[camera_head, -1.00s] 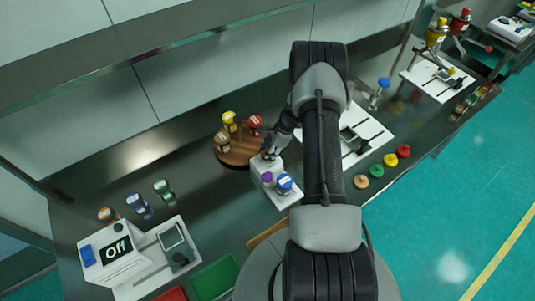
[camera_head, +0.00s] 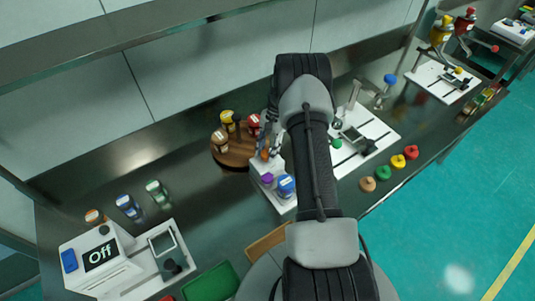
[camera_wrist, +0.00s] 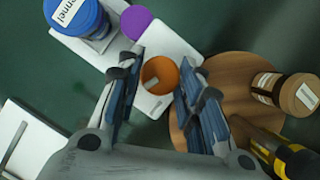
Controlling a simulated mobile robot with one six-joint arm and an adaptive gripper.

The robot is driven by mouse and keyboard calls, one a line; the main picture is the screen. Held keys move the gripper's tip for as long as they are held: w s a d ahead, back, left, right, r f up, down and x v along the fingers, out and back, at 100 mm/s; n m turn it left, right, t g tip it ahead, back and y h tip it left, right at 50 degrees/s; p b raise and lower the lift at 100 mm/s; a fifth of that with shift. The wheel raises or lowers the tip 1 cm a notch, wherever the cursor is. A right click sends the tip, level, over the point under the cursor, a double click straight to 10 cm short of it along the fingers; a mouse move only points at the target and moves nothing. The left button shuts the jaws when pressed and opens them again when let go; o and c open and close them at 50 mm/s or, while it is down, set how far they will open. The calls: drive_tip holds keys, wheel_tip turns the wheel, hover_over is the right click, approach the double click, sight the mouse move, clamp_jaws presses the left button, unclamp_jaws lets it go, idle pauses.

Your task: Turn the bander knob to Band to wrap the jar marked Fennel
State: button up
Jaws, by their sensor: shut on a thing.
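The jar marked Fennel has a blue lid (camera_head: 286,184) and stands at the near end of a white device (camera_head: 280,203). In the wrist view the jar (camera_wrist: 75,14) is at the upper left, with part of its label, "nnel", readable. An orange round knob (camera_wrist: 160,76) with a pale mark is at the device's other end. My gripper (camera_wrist: 157,72) has its fingers on both sides of the knob and is shut on it. My gripper (camera_head: 266,150) also shows in the head view, where the arm partly hides it. I cannot read any Band marking.
A purple round piece (camera_wrist: 137,22) sits between jar and knob. A wooden turntable (camera_head: 235,158) with several jars is close beside the gripper. A white machine (camera_head: 100,262) reading "Off" stands at the left. White plates with fixtures (camera_head: 375,130) lie to the right.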

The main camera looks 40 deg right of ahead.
drive_tip(key=n, duration=0.2)
drive_tip(key=n+g+h+b, duration=0.1)
drive_tip(key=n, duration=0.1)
drive_tip(key=shift+w+a+f+n+g, duration=0.1)
drive_tip(key=shift+n+g, duration=0.2)
drive_tip(key=shift+n, duration=0.1)
drive_tip(key=shift+a+n+g+h+b, duration=0.1)
drive_tip(key=shift+n+g+h+b, duration=0.25)
drive_tip(key=shift+n, duration=0.9)
drive_tip(key=shift+n+g+h+b, duration=0.25)
drive_tip(key=shift+n+h, duration=0.2)
drive_tip(key=shift+n, duration=0.8)
drive_tip(key=o, duration=1.1)
drive_tip(key=shift+c, duration=0.2)
drive_tip(key=shift+w, duration=0.1)
drive_tip(key=v, duration=1.2)
